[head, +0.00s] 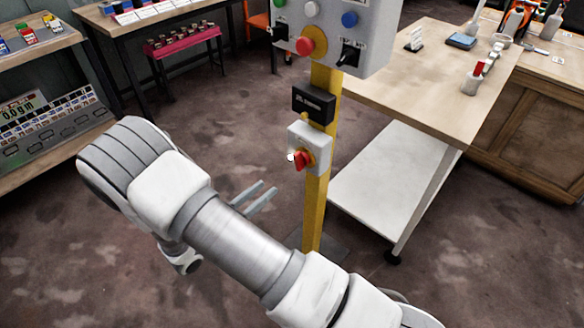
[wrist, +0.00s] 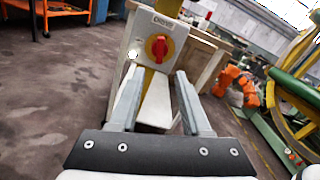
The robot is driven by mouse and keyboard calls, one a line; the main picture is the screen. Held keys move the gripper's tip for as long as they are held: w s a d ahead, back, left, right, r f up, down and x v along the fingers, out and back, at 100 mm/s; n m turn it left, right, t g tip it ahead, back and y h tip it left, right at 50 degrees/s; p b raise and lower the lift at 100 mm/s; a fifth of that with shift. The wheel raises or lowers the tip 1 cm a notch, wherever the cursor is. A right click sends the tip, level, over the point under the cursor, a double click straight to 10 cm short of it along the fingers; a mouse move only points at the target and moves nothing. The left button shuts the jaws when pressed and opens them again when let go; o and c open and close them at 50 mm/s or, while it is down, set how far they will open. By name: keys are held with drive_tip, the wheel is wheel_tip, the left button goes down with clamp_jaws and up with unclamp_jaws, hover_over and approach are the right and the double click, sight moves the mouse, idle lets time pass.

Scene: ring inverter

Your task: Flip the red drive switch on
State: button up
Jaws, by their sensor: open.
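The red drive switch (head: 300,160) is a rotary knob on a yellow disc, on the front of a pale grey box (head: 322,144) fixed to a yellow post (head: 315,215). In the wrist view the red knob (wrist: 159,47) stands roughly upright, with a "DRIVE" label above it. My gripper (head: 269,187) is open and empty, to the left of and below the switch in the head view. In the wrist view my gripper (wrist: 158,73) has its fingers spread, with the knob beyond the tips and between their lines. The fingers appear apart from the switch.
A dark box (head: 314,104) and a panel with coloured buttons (head: 330,35) are above the switch on the post. A wooden workbench (head: 420,80) with a lower white shelf (head: 385,185) stands to the right. An orange robot arm (wrist: 235,82) shows at right in the wrist view.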

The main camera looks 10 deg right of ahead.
sight(296, 164)
drive_tip(key=b+x, duration=0.1)
drive_tip(key=x, duration=1)
drive_tip(key=shift+w+d+b, duration=0.15)
drive_tip(key=shift+d+b, duration=0.1)
drive_tip(key=shift+b, duration=0.1)
clamp_jaws()
